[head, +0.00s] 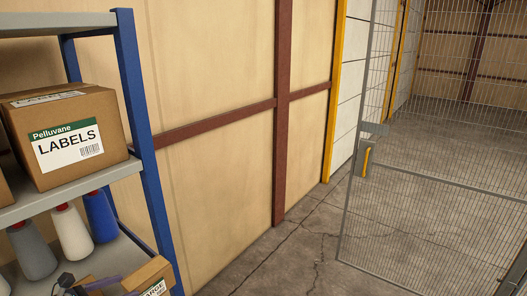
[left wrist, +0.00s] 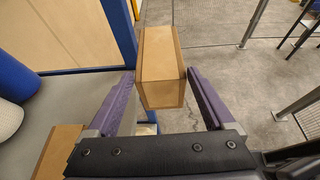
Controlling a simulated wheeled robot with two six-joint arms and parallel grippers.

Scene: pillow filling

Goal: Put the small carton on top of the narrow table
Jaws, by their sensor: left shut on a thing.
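The small brown carton (left wrist: 160,68) is between the two purple fingers of my left gripper (left wrist: 160,88) in the left wrist view. The fingers are shut on its sides. The carton is in front of the lower shelf, close to the blue post. The narrow table is not clearly seen in either view. My right gripper is not in view.
A blue-posted shelf rack (head: 140,110) holds a LABELS box (head: 75,135) and thread cones (head: 72,232). Another carton (left wrist: 60,150) lies on the lower shelf. A wire mesh fence (head: 430,210) stands at right. Bare concrete floor (head: 300,250) lies between.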

